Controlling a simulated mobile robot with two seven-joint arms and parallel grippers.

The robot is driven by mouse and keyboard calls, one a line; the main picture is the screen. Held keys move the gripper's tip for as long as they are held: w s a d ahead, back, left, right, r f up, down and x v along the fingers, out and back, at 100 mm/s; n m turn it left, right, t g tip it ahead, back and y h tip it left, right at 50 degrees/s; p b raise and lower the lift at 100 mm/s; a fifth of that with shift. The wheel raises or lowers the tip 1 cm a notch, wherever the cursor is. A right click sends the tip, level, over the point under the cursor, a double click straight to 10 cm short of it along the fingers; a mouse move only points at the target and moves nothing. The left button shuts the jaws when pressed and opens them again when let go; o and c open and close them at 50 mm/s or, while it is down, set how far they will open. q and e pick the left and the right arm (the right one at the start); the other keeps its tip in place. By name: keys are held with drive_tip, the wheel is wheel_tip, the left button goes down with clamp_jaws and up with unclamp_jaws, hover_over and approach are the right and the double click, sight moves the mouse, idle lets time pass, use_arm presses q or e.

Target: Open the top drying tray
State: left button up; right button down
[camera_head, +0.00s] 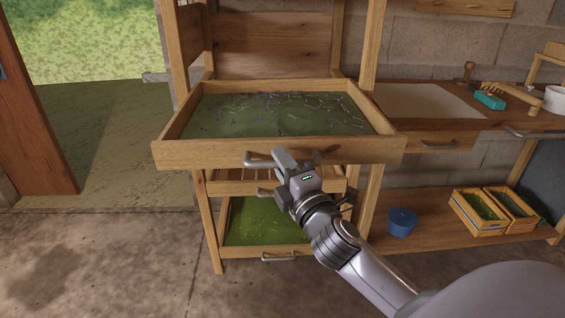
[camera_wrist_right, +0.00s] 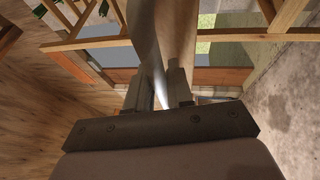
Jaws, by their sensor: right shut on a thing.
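The top drying tray (camera_head: 275,151) is a wooden drawer pulled well out of the rack toward me. Its green bed holds scattered purple-tipped herb sprigs. My right gripper (camera_head: 283,163) is at the tray's front, shut on the metal bar handle (camera_head: 255,158). In the right wrist view the jaws (camera_wrist_right: 164,100) close around the pale metal handle (camera_wrist_right: 146,50). My arm and gripper hide the right part of the handle. My left gripper is not in view.
Lower trays, one with a green bed (camera_head: 262,220), sit below in the rack. A workbench (camera_head: 430,105) stands at the right, with a blue tub (camera_head: 402,222) and wooden crates (camera_head: 480,212) on its lower shelf. A doorway opens at the left. Concrete floor in front is clear.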

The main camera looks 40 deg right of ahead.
drive_tip(key=c, duration=1.1)
unclamp_jaws()
drive_tip(key=v, duration=0.7)
drive_tip(key=shift+b, duration=0.35)
drive_tip(key=shift+f, duration=0.1)
